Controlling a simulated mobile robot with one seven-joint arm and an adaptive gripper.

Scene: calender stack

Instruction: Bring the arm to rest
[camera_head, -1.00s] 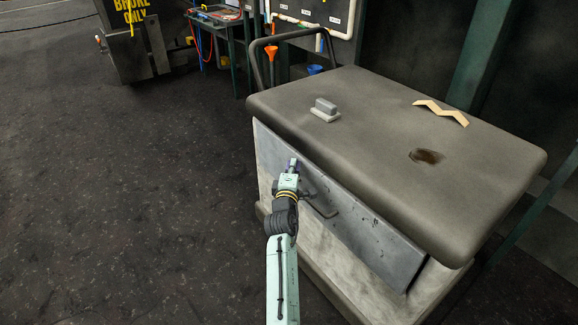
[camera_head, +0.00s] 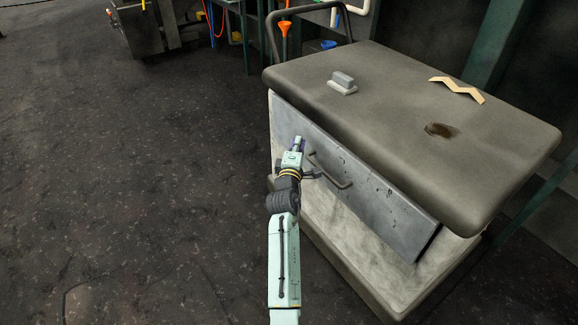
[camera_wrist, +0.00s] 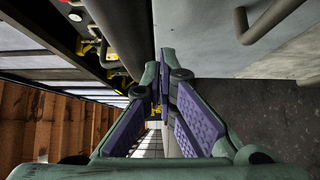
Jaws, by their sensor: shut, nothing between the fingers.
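My gripper (camera_head: 299,142) is at the end of my pale green arm, in front of the grey drawer panel (camera_head: 385,205) of a cart. In the head view it appears just left of the bent metal drawer handle (camera_head: 333,172) and apart from it. In the wrist view, the purple-padded fingers (camera_wrist: 165,78) meet at their tips with nothing between them. The handle also shows in the wrist view at the top right (camera_wrist: 268,20), clear of the fingers. My arm reaches forward from the bottom of the head view.
The cart's dark top (camera_head: 400,105) overhangs the panel. Open dark floor (camera_head: 130,180) lies to the left. A rack with an orange funnel (camera_head: 285,28) stands behind.

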